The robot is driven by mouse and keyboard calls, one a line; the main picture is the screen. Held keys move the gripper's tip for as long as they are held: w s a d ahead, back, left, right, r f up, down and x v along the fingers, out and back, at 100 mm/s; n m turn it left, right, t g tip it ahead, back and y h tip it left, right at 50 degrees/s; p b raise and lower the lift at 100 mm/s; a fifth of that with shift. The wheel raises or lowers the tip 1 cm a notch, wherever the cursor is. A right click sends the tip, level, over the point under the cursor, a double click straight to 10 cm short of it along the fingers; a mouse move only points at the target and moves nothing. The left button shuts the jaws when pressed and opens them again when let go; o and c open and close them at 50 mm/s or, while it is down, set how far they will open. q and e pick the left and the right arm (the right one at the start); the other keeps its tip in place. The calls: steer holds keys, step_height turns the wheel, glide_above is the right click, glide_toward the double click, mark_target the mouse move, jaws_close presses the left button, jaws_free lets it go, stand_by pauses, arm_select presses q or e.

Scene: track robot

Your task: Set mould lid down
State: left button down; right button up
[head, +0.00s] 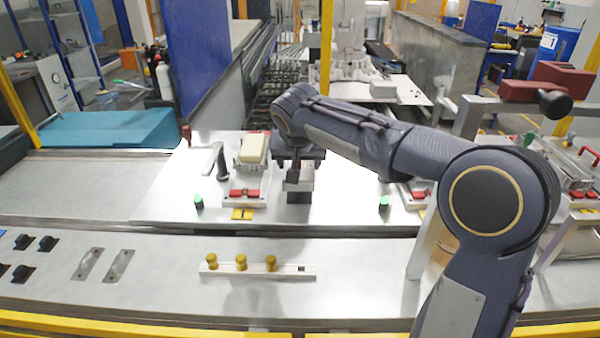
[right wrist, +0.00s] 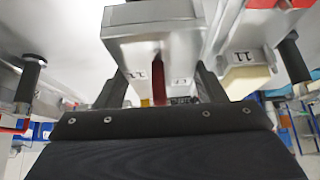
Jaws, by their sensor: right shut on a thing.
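My right gripper (head: 298,185) hangs pointing down over the middle of the steel bench top, right of a mould station with a cream block (head: 253,149). In the right wrist view its two dark fingers (right wrist: 160,90) stand on either side of a grey metal piece (right wrist: 152,48), which appears to be the mould lid, with a red strip between them. The gripper is shut on this piece. The arm and gripper mostly hide the piece in the head view, and I cannot tell whether it touches the bench. My left gripper is not in view.
Red clamps (head: 243,194) sit in front of the cream block. Green buttons stand left (head: 199,202) and right (head: 384,203) of the gripper. A white strip with brass knobs (head: 241,262) lies in front. Another red-clamped station at right is partly hidden by my arm.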

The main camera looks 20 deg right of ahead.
steer(key=shift+w+d+f, duration=0.15)
steer(key=shift+w+f, duration=0.05)
steer(key=shift+f, duration=0.1)
steer(key=f, duration=0.2)
steer(key=shift+w+d+f, duration=0.15)
steer(key=shift+w+f, duration=0.05)
steer(key=shift+f, duration=0.55)
steer(key=shift+f+b, duration=0.25)
steer(key=shift+b, duration=0.05)
steer(key=o, duration=1.3)
steer(key=shift+s+r, duration=0.1)
steer(key=shift+r, duration=0.35)
steer(key=v, duration=1.1)
steer(key=shift+s+a+r, duration=0.2)
steer(key=shift+a+r, duration=0.05)
